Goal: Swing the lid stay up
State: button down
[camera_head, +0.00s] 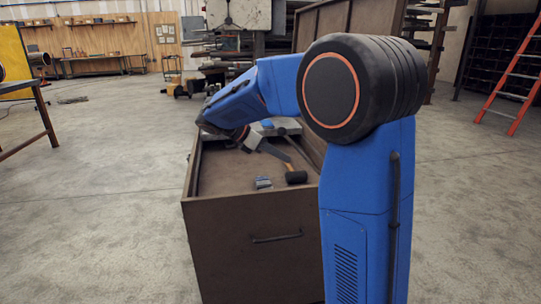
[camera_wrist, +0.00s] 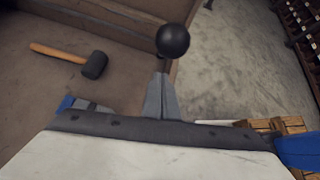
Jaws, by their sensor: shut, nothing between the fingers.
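The lid stay appears to be a dark rod with a round black knob. Its knob (camera_wrist: 172,41) shows in the wrist view just beyond my fingertips, and its rod is mostly hidden there. In the head view a dark rod (camera_head: 302,147) slants down inside the right part of the brown chest (camera_head: 240,250). My gripper (camera_wrist: 161,80) is shut and empty, with its tips close to the knob; I cannot tell whether they touch. The chest's lid (camera_head: 345,22) stands open at the back, partly hidden by my arm.
A mallet (camera_head: 296,177) with a wooden handle lies on the chest floor, also seen in the wrist view (camera_wrist: 95,65). A small blue-grey object (camera_head: 263,182) lies near it. A red ladder (camera_head: 515,75) stands far right.

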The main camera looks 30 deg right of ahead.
aim_at(291, 143)
jog(key=shift+d+r, duration=0.8)
jog(key=shift+d, duration=0.2)
jog(key=shift+s+d+r+y, duration=0.2)
jog(key=shift+d+r+y, duration=0.2)
jog(key=shift+d+r, duration=0.25)
jog(key=d+r+y, duration=0.1)
jog(key=d, duration=0.1)
jog(key=s+d+r+t+y, duration=0.1)
jog(key=d, duration=0.1)
jog(key=d+r+y, duration=0.2)
jog(key=shift+s, duration=0.4)
jog(key=s+d+y, duration=0.1)
jog(key=d+y, duration=0.1)
jog(key=d, duration=0.4)
jog(key=s+d+t+y, duration=0.1)
jog(key=s+d+y, duration=0.1)
jog(key=d, duration=0.4)
jog(key=shift+s+r+t+y, duration=0.25)
jog(key=shift+r+t+y, duration=0.05)
jog(key=shift+r+y, duration=0.1)
